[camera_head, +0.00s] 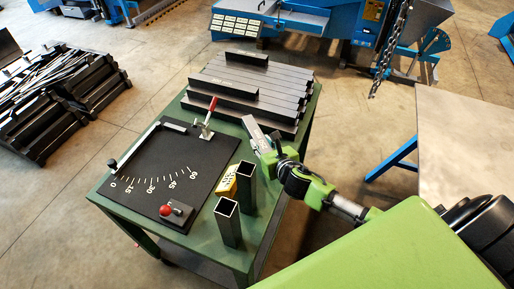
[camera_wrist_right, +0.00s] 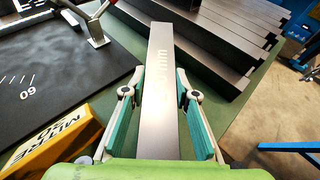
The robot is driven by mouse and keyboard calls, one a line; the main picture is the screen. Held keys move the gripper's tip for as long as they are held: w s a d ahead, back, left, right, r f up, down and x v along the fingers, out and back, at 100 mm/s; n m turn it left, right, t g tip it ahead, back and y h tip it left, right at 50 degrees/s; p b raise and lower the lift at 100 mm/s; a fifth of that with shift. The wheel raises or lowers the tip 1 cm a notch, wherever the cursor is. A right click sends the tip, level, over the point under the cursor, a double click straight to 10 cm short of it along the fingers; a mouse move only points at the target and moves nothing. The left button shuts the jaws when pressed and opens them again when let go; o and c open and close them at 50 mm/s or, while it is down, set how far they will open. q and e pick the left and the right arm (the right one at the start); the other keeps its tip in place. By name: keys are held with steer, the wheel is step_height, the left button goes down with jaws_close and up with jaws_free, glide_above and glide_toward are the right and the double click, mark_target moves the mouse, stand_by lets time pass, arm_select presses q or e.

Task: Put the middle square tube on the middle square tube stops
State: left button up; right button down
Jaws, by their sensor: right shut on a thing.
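My right gripper (camera_head: 272,150) is shut on a grey square tube (camera_head: 256,133), held at the right edge of the green table. In the right wrist view the tube (camera_wrist_right: 161,75) runs between the teal-padded fingers (camera_wrist_right: 160,110) and points away; faint lettering shows on its upper face, too unclear to read. I cannot tell which parts are the middle square tube stops. My left gripper is not in view.
Two open square tubes stand upright at the front right, a taller one (camera_head: 246,188) and a shorter one (camera_head: 228,222), beside a yellow block (camera_head: 227,181). A red-handled clamp (camera_head: 207,120) and a red-knobbed block (camera_head: 176,211) sit on the plate. Dark tubes (camera_head: 250,90) are stacked behind.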

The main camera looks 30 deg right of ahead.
steer(key=shift+w+f, duration=0.15)
steer(key=shift+f, duration=0.2)
step_height(320, 180, down, 4)
steer(key=shift+r+b, duration=0.25)
steer(key=shift+b, duration=0.05)
steer(key=c, duration=1.7)
jaws_free()
steer(key=shift+f, duration=0.1)
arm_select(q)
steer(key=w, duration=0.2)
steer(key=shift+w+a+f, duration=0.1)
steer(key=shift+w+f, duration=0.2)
arm_select(e)
steer(key=shift+o, duration=0.4)
